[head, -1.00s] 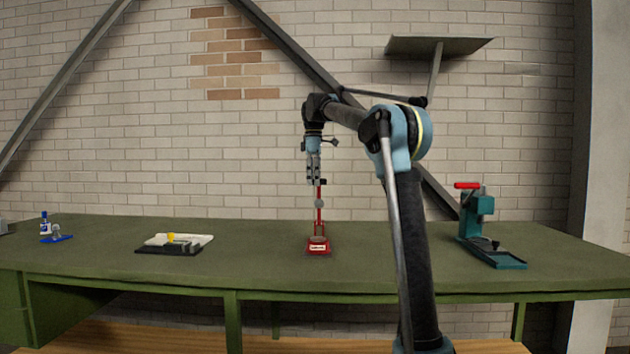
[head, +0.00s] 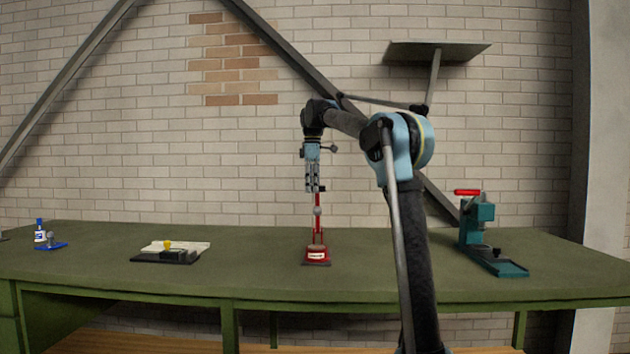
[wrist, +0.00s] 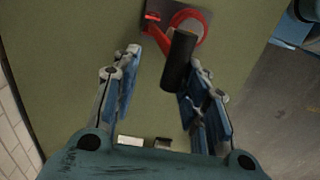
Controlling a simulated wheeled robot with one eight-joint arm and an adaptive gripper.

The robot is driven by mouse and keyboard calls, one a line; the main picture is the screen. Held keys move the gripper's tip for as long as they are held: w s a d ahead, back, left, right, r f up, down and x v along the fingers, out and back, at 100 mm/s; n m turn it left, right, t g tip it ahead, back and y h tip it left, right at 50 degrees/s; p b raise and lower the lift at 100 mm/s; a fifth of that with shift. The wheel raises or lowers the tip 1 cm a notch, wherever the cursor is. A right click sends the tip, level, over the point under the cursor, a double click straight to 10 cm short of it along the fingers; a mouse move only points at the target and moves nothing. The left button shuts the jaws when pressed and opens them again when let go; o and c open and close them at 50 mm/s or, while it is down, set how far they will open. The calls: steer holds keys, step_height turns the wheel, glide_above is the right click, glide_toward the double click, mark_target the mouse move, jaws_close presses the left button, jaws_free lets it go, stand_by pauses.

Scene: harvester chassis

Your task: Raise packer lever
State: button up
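A red device (head: 317,257) with a dark base stands on the green bench in the middle. Its red lever (head: 317,226) rises nearly upright, with a grey round part partway up. My gripper (head: 314,187) hangs pointing down over the upper end of this lever. In the wrist view my gripper (wrist: 163,64) is open. A black cylindrical handle (wrist: 179,62) shows between the fingers, nearer the right one. I cannot tell whether they touch. The red base (wrist: 190,22) lies beyond the handle.
A teal press (head: 478,225) with a red handle stands on the bench at right. A dark tray with a white and yellow item (head: 172,250) lies left of centre. A blue bottle (head: 40,231) and small blue tool are far left. Open bench (head: 250,260) separates them.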

step_height(320, 180, up, 12)
steer(key=shift+f, duration=0.2)
stand_by(0.4)
stand_by(0.5)
